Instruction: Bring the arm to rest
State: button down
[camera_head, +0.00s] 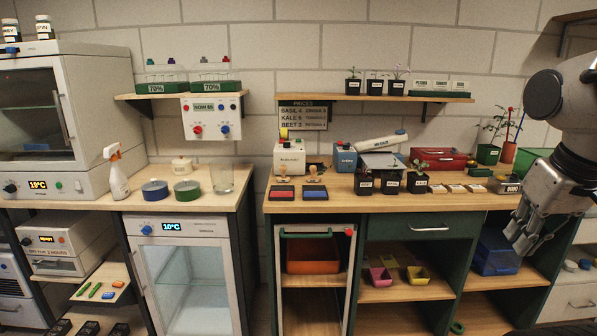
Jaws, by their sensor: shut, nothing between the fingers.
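My arm comes in from the right edge, and my gripper (523,238) hangs with its fingers pointing down and left. The gripper is shut and holds nothing. It is in front of the right end of the wooden counter (420,204), and covers part of the drawers and shelves behind it. I cannot tell how far it is from the counter edge.
Black pots with seedlings (391,183), a red box (438,158) and a green planter (488,154) stand on the right counter. A blue bin (497,254) sits on the shelf left of my gripper. The space before the left cabinets looks free.

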jog(key=shift+s+a+r+t, duration=0.1)
jog(key=shift+r+t, duration=0.2)
jog(key=shift+r, duration=0.2)
dwell(0.6)
